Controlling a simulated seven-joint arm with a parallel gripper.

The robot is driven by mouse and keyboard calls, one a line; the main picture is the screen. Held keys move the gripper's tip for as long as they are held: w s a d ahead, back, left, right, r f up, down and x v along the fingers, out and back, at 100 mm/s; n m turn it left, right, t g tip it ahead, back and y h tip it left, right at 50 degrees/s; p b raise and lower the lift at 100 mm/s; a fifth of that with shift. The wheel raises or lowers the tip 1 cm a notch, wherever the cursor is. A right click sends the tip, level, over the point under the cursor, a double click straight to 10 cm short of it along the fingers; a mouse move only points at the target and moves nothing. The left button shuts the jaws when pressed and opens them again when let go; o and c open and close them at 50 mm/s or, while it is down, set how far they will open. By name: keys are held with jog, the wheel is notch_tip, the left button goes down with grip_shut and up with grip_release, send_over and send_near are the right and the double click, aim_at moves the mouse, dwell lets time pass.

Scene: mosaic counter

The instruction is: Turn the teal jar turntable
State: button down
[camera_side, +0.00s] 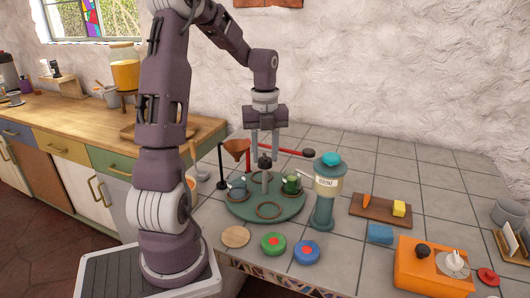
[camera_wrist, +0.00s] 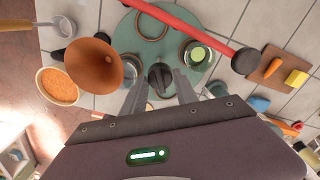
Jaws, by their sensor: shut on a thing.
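The teal turntable (camera_side: 280,212) is a round disc on the tiled counter; it also shows in the wrist view (camera_wrist: 128,38). A dark knob (camera_side: 265,162) tops the grey post at its middle; the wrist view shows this knob (camera_wrist: 159,75) between the fingertips. My gripper (camera_side: 265,158) points down from above and is shut on the knob; its fingers also show in the wrist view (camera_wrist: 160,92). A green jar (camera_side: 291,185) stands on the disc's right side and a greyish jar (camera_side: 237,190) on its left. Brown rings (camera_side: 268,210) mark other spots.
A red bar (camera_side: 290,149) with a dark end crosses behind the gripper, beside a copper funnel (camera_side: 236,149). A tall teal-lidded canister (camera_side: 327,190) stands close right of the disc. Green (camera_side: 273,244) and blue (camera_side: 306,252) round pieces lie in front.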

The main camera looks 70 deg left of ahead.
jog(key=shift+m, duration=3)
jog(key=c, duration=0.9)
grip_release()
jog(key=shift+c, duration=0.2)
